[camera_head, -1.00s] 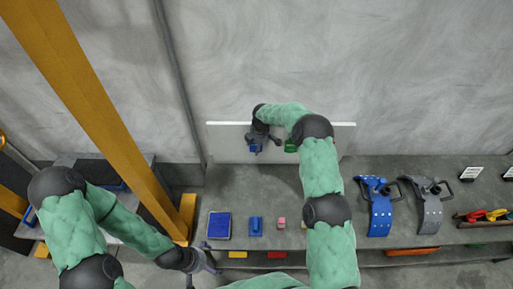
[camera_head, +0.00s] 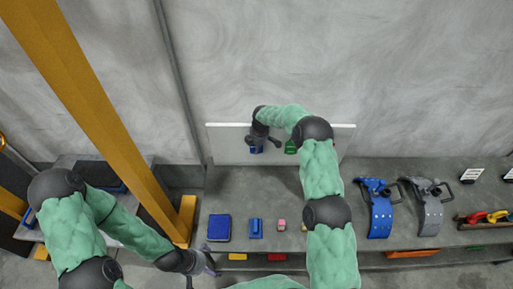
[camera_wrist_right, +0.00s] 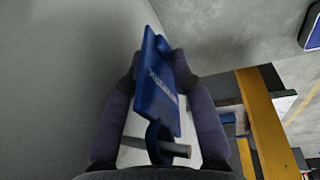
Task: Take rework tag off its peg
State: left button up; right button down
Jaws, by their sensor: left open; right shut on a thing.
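The blue rework tag (camera_wrist_right: 155,95), with pale lettering, sits between the fingers of my right gripper (camera_wrist_right: 156,75), which is shut on it. The loop of the tag appears to be around the grey peg (camera_wrist_right: 172,148) in the right wrist view. In the head view the tag (camera_head: 256,149) shows as a small blue patch below my right gripper (camera_head: 263,141), in front of the white board (camera_head: 228,140). The peg is hidden there. My left gripper (camera_head: 209,264) is open and empty, low at the front left of the bench.
A green tag (camera_head: 290,147) hangs on the board just right of my right gripper. The grey bench (camera_head: 350,174) carries a blue tray (camera_head: 219,228), a blue block (camera_head: 256,228), a pink block (camera_head: 281,224) and two curved parts (camera_head: 381,213). A yellow post (camera_head: 105,115) stands at the left.

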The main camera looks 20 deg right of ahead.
jog(key=shift+s+r, duration=0.15)
jog(key=shift+r, duration=0.05)
jog(key=shift+s+a, duration=0.1)
jog(key=shift+s, duration=0.05)
jog(key=shift+s+a+r+p, duration=0.15)
jog(key=shift+s+p, duration=0.15)
jog(key=shift+s, duration=0.2)
jog(key=shift+s+a+r+p, duration=0.15)
jog(key=shift+s+p, duration=0.2)
jog(key=shift+s, duration=0.1)
jog(key=shift+s+a+r+p, duration=0.15)
jog(key=shift+s+p, duration=0.15)
jog(key=shift+s, duration=0.2)
jog(key=s+a, duration=0.2)
jog(key=s, duration=0.4)
jog(key=shift+s, duration=0.4)
jog(key=shift+r, duration=0.1)
